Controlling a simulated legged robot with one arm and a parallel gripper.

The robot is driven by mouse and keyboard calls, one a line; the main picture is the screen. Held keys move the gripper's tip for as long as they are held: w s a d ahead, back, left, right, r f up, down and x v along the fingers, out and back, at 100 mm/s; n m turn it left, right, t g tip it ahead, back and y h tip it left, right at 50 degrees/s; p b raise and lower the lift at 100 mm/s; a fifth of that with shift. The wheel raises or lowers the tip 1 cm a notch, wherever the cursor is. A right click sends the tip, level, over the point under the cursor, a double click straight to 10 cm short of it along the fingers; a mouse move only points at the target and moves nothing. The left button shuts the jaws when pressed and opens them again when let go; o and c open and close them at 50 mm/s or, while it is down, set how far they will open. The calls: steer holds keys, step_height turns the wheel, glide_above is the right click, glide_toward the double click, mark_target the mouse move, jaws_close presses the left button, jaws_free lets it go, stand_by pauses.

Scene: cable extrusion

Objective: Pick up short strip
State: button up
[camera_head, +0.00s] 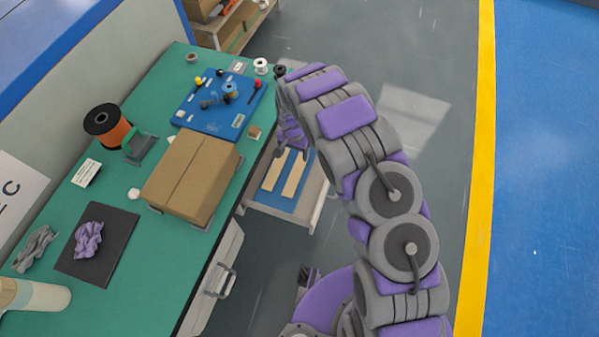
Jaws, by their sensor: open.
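Two pale strips lie side by side on a blue surface (272,199) of a low shelf beside the green bench. The left strip (273,171) looks slightly shorter than the right strip (294,175), but my gripper and arm are close to their far ends, so I cannot be sure of their full lengths. My gripper (283,148) hangs downward at the end of my arm, near the far ends of the strips. It is open. Its fingertips are small and partly hidden here, and the gap to the strips cannot be judged.
The green bench (152,241) carries a cardboard box (190,176), an orange cable spool (108,127), a blue board (212,117) with small parts, and a black mat (98,258) with purple cloth. Grey floor (424,165) is clear on the right.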

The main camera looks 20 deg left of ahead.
step_height(320, 180, down, 4)
steer(key=a, duration=0.2)
steer(key=b, duration=0.2)
glide_toward(297, 174)
steer(key=shift+s+d+f, duration=0.5)
steer(key=shift+s+f, duration=0.05)
steer(key=shift+a+f, duration=0.15)
steer(key=shift+f, duration=0.15)
steer(key=shift+w+a+f+b, duration=0.15)
steer(key=shift+a+f+b, duration=0.35)
steer(key=shift+a+f, duration=0.55)
steer(key=f, duration=0.1)
steer(key=f+b, duration=0.1)
steer(key=d+f, duration=0.1)
steer(key=shift+w, duration=0.35)
steer(key=shift+d+f, duration=0.2)
steer(key=shift+d, duration=0.25)
steer(key=shift+a+f, duration=0.1)
steer(key=shift+a, duration=0.5)
steer(key=shift+c, duration=1)
steer(key=shift+a+f, duration=0.1)
steer(key=shift+a, duration=0.15)
steer(key=c, duration=0.3)
steer(key=shift+d+r, duration=0.2)
steer(key=shift+d, duration=0.4)
steer(key=c, duration=0.4)
